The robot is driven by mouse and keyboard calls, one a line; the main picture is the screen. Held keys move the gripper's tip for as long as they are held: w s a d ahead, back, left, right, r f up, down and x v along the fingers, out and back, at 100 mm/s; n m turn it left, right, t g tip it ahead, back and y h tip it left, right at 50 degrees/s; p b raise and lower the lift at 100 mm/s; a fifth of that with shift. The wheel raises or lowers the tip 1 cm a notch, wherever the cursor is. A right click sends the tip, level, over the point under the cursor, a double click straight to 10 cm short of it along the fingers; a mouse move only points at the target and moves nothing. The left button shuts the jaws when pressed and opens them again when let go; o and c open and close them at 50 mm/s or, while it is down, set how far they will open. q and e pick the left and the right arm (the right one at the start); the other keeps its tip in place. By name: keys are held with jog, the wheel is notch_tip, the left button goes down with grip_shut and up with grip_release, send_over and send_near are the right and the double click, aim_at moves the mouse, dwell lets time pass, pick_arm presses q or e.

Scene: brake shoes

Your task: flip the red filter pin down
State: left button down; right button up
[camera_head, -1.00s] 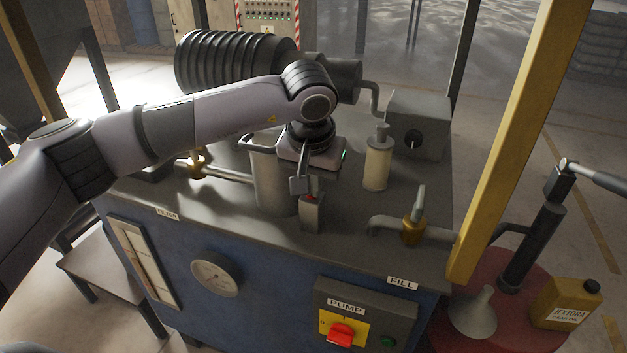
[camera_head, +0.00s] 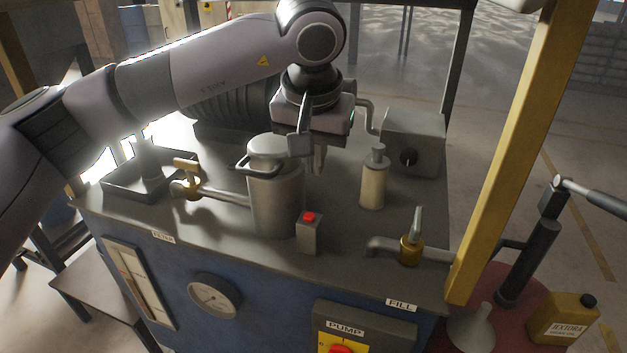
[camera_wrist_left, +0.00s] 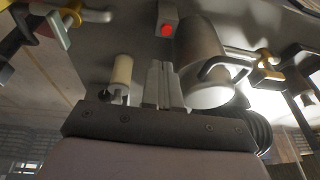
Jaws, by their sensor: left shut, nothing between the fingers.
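The red filter pin (camera_head: 309,217) shows as a small red piece on top of a grey block (camera_head: 309,237), in front of the metal filter canister (camera_head: 275,205). It looks low on the block. Its exact tilt is too small to tell. In the left wrist view the red pin (camera_wrist_left: 166,29) is beyond my fingertips, next to the canister (camera_wrist_left: 207,60). My left gripper (camera_head: 318,165) is shut and empty, above and behind the block, to the right of the canister top. Its fingers (camera_wrist_left: 162,68) are together and apart from the pin. My right gripper is not in view.
A cream cylinder (camera_head: 373,187) stands right of the canister. A brass valve (camera_head: 410,248) with an upright lever is at front right, another brass valve (camera_head: 187,180) at left. A yellow post (camera_head: 505,150) rises at right. The bench front edge is clear.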

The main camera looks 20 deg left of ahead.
pick_arm(q)
jog(key=shift+v, duration=1.25)
